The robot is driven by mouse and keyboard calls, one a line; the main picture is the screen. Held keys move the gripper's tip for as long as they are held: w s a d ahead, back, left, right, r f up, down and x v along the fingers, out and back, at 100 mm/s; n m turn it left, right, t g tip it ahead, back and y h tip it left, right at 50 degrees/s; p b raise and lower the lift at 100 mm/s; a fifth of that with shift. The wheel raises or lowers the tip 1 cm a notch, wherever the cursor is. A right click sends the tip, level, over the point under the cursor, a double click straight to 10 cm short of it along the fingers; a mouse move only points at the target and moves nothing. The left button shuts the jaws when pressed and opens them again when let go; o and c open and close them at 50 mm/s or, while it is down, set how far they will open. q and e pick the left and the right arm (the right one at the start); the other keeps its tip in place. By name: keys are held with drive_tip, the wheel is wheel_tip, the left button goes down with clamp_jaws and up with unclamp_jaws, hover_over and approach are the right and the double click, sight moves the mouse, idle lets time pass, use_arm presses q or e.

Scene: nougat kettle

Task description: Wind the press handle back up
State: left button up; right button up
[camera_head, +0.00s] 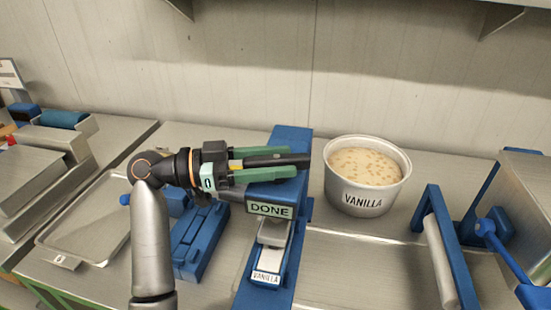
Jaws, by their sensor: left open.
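The blue press (292,136) stands in the middle of the bench, with a "DONE" sign (269,209) on its front. A dark bar (278,160), which looks like the press handle, lies level across the press head. My left gripper (290,161) reaches in from the left with its green fingers open, one on each side of this bar. I cannot tell whether the fingers touch it. A pale block or mould (273,235) with a "VANILLA" label (266,277) sits under the press head. My right gripper is not in view.
A metal pot (361,201) marked "VANILLA", full of nutty cream, stands right of the press. A blue-framed roller (439,250) and a blue lever (490,232) are at the right. An empty metal tray (70,262) and a blue fixture (200,240) lie left.

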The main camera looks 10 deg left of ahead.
use_arm(q)
clamp_jaws()
idle(0.3)
drive_tip(key=shift+f+n+t, duration=0.1)
drive_tip(key=shift+n+t, duration=0.2)
drive_tip(key=shift+t, duration=0.1)
drive_tip(key=shift+n+t+y+b, duration=0.5)
drive_tip(key=shift+t+y, duration=0.1)
drive_tip(key=shift+t, duration=0.1)
drive_tip(key=shift+s+n+t+y, duration=0.1)
drive_tip(key=shift+n+t+y, duration=0.3)
drive_tip(key=shift+n+t, duration=0.3)
drive_tip(key=n+t+y, duration=0.2)
drive_tip(key=t, duration=0.1)
drive_tip(key=shift+p, duration=0.4)
drive_tip(key=shift+n+t+y, duration=0.4)
drive_tip(key=shift+y, duration=0.2)
unclamp_jaws()
